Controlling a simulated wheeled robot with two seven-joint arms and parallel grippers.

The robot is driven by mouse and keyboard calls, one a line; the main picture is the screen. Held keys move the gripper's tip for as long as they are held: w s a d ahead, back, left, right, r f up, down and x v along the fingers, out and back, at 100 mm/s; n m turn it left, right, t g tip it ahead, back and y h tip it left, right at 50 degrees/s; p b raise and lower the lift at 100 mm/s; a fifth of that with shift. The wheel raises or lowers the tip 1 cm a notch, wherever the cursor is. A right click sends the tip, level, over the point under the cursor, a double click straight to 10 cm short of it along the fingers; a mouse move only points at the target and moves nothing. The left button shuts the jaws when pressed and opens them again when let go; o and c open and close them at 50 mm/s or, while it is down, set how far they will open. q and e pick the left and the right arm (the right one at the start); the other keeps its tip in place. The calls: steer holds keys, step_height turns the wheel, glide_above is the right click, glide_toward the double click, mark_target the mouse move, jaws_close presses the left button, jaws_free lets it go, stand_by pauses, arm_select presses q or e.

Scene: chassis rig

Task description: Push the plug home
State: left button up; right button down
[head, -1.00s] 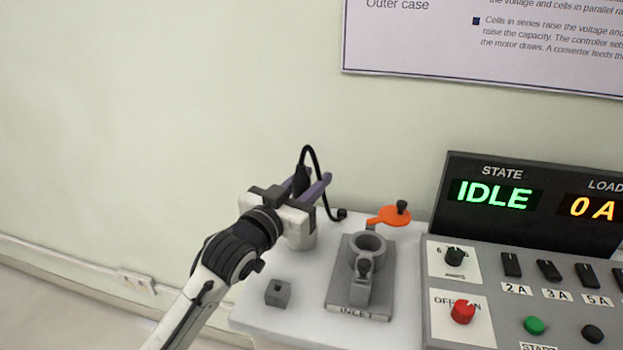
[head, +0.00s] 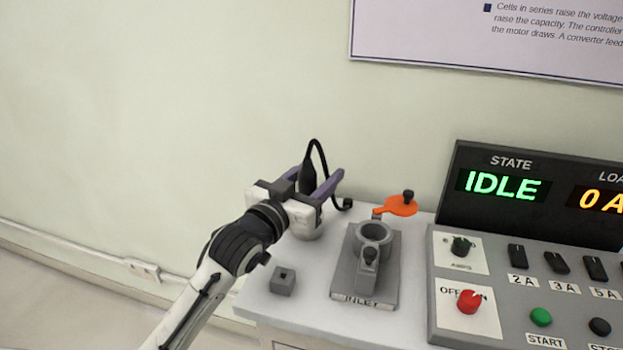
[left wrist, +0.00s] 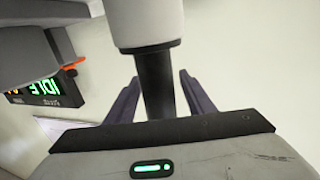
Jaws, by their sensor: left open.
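A black plug (head: 307,178) with a black cable stands upright at the back left of the bench, above a pale grey cylinder (head: 308,235). My left gripper (head: 322,173) is open, with its purple fingers on either side of the plug. In the left wrist view the plug's dark shaft (left wrist: 155,85) runs between the fingers with gaps on both sides. The grey inlet ring (head: 374,232) stands on a plate marked INLET, right of the gripper. A grey latch with a dark knob (head: 370,254) is at its front. My right gripper is not in view.
An orange cap (head: 401,206) sits swung aside behind the inlet ring. A small grey block (head: 283,281) stands at the front left. The control panel (head: 500,290), with a display reading IDLE and 0 A, takes up the right. The wall is close behind.

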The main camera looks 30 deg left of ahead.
mark_target(303, 188)
arm_select(q)
steer(key=s, duration=1)
steer(key=shift+s+d+r, duration=0.1)
steer(key=shift+s, duration=0.05)
